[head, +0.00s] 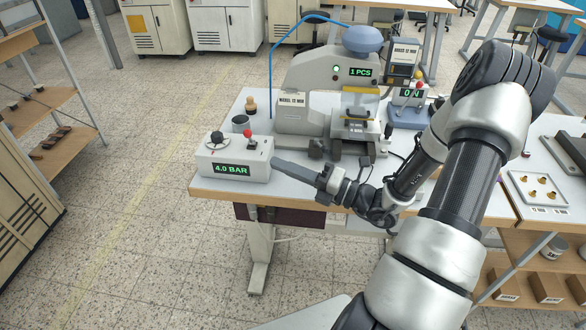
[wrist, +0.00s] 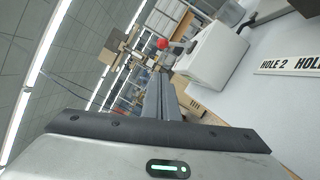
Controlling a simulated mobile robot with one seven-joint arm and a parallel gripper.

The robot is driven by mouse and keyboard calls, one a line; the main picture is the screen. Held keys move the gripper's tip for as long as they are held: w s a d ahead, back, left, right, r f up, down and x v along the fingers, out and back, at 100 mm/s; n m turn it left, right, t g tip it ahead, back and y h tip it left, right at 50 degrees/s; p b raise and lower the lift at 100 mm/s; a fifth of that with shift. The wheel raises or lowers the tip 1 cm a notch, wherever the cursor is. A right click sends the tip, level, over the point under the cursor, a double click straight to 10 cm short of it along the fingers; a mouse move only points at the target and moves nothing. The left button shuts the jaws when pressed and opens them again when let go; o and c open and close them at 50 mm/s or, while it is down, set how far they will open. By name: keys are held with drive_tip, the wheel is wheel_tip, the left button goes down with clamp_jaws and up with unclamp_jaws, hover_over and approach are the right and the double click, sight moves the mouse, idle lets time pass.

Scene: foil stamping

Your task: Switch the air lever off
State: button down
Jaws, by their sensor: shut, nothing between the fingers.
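The air lever (head: 247,134) is a small red ball on a short stem, on top of the white control box (head: 232,158) whose green display reads 4.0 BAR. The box stands at the table's front left corner. My gripper (head: 277,163) is shut and empty, its fingers pointing left, just right of the box. It looks apart from the lever. In the wrist view the shut fingers (wrist: 158,85) point toward the red ball (wrist: 162,43), which shows beyond their tips, with the white box (wrist: 212,55) to its right.
A black knob (head: 216,138) sits left of the lever on the box. A grey cup (head: 241,123) and a wooden-handled stamp (head: 251,106) stand behind it. The stamping press (head: 322,85) rises behind my gripper. A blue hose (head: 271,70) arches over the table.

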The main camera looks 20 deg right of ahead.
sight(250, 137)
drive_tip(key=w+a, duration=0.1)
drive_tip(key=w, duration=0.1)
drive_tip(key=w+a+r, duration=0.1)
drive_tip(key=w, duration=0.2)
drive_tip(key=w+a+r+b, duration=0.1)
drive_tip(key=w, duration=0.1)
drive_tip(key=shift+w+a, duration=0.15)
drive_tip(key=shift+a, duration=0.05)
drive_tip(key=shift+r+p, duration=0.15)
drive_tip(key=shift+p, duration=0.2)
drive_tip(key=shift+r+p, duration=0.15)
drive_tip(key=shift+p, duration=0.25)
drive_tip(key=shift+m, duration=0.4)
